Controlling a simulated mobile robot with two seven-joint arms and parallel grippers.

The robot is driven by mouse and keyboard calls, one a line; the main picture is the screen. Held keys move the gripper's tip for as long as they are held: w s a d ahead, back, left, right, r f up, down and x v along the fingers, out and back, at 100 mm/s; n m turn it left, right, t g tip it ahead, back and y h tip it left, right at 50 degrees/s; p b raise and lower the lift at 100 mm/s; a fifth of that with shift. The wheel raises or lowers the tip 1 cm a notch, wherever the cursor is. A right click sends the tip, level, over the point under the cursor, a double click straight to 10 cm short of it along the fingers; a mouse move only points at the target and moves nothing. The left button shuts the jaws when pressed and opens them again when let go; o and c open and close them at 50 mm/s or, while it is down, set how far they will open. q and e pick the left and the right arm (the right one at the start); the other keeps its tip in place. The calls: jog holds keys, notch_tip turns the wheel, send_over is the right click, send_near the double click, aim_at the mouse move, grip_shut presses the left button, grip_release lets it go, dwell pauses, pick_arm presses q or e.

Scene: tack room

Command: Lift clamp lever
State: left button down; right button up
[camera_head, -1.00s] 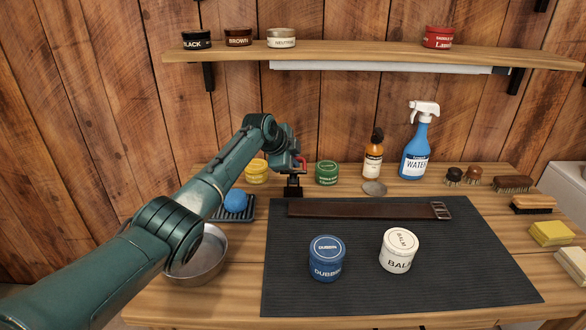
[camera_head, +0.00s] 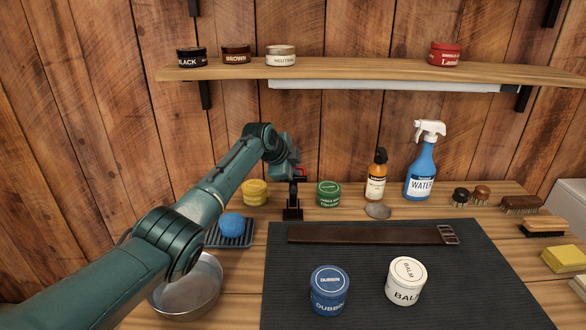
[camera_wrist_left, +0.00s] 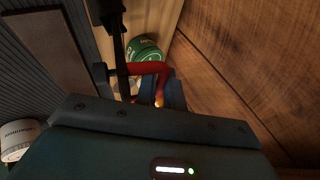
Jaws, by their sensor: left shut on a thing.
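The black clamp (camera_head: 292,213) stands on the bench at the back left edge of the dark mat. Its lever has a red grip (camera_wrist_left: 152,68), seen in the left wrist view; only a little red shows in the head view. My left gripper (camera_head: 297,174) is above the clamp, shut on the red lever, with a finger beside it in the wrist view. A black arm stands up between the clamp base and the gripper. The gripper partly hides the lever. My right gripper is not in view.
A brown strap (camera_head: 365,235) lies on the mat (camera_head: 450,300) with a dubbin jar (camera_head: 329,290) and a balm jar (camera_head: 406,281). A green tin (camera_head: 328,194) is close right of the clamp. A metal bowl (camera_head: 188,300) sits under my arm.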

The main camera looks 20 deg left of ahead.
pick_arm(q)
jog(key=c, duration=1.8)
grip_release()
jog(key=shift+r, duration=0.15)
jog(key=shift+s+a+r, duration=0.2)
jog(key=shift+s+r, duration=0.2)
jog(key=shift+r, duration=0.05)
jog(key=v, duration=1.1)
jog(key=shift+s+r, duration=0.25)
jog(key=shift+s, duration=0.05)
